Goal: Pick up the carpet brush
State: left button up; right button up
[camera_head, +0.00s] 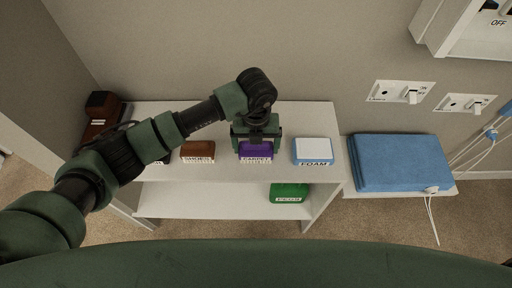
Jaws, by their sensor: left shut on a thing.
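The carpet brush (257,150) is a purple block with a pale label reading CARPET along its front edge. It is at the middle of the white shelf's top, between a brown brush and a foam block. My left gripper (256,140) reaches down over it from above and is shut on it, with the fingers at its sides. The gripper covers the brush's back part. I cannot tell whether the brush still touches the shelf. My right gripper is not in view.
The white shelf (225,172) also holds a brown block labelled SHOES (198,151) and a white-topped blue block labelled FOAM (313,151). A green block (289,192) is on the lower shelf. A folded blue pad (399,161) lies at right. Wall switches (401,92) are behind.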

pick_arm(q)
jog(key=shift+r, duration=0.15)
notch_tip(320, 180, up, 20)
jog(key=b, duration=0.2)
